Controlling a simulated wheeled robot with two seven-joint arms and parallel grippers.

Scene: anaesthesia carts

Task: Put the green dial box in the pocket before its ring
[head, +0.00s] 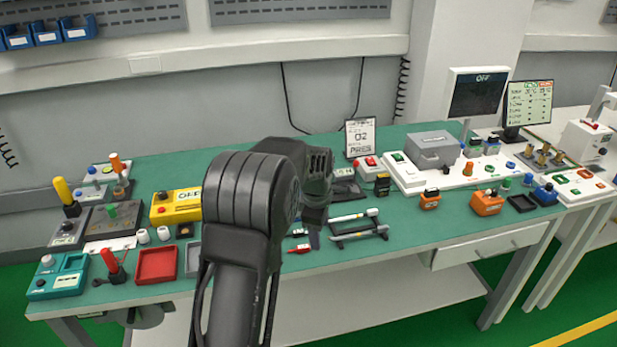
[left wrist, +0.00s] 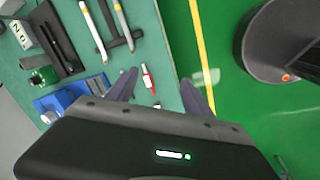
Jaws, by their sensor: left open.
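A small green box-like thing with a dark round opening or dial (left wrist: 42,75) lies at the left of the left wrist view, beside a black stand; I cannot tell surely that it is the green dial box. In the head view that spot is behind my arm. My left gripper (left wrist: 158,77) is open and empty over the bench's front edge, its fingers either side of a small red-and-white item (left wrist: 148,80) lying below. In the head view the gripper (head: 314,238) points down, mostly hidden by my arm. I cannot make out the pocket or its ring. My right gripper is out of view.
A blue box (left wrist: 58,101) is near the green thing. A rack with two pens (head: 358,228) lies to the right. A red tray (head: 157,265) and a yellow box (head: 178,205) stand at left. Orange boxes (head: 487,204) and a dark tray (head: 523,203) stand at right.

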